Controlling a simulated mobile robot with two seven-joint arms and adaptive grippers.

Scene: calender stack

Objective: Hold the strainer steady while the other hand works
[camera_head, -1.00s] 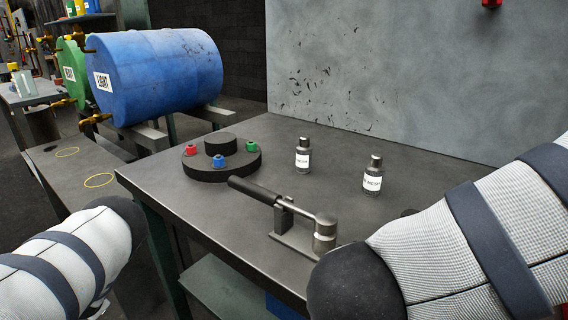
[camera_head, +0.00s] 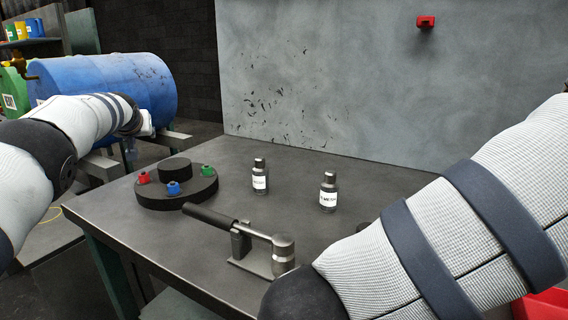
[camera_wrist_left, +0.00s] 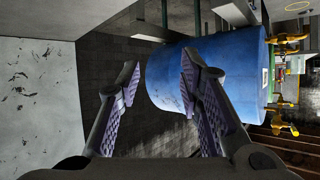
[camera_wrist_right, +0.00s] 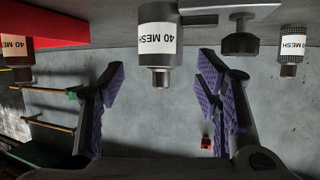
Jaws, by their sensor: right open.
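Small steel cylinders with white mesh labels stand upright on the bench; I take these as the strainers. In the head view one is at centre (camera_head: 260,177) and one is right of it (camera_head: 328,193). In the right wrist view a "40 MESH" cylinder (camera_wrist_right: 158,52) shows between the spread fingers of my right gripper (camera_wrist_right: 161,70), which is open; contact is not visible. My right arm hides that gripper in the head view. My left gripper (camera_head: 132,147) is raised near the blue drum. In the left wrist view its fingers (camera_wrist_left: 160,66) are apart with nothing between.
A steel fixture with a black handle (camera_head: 211,218) stands near the bench's front edge. A black round stand (camera_head: 176,192) with red, blue and green pieces is left of it. The blue drum (camera_head: 120,85) lies beyond the bench. A grey panel (camera_head: 330,75) rises behind.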

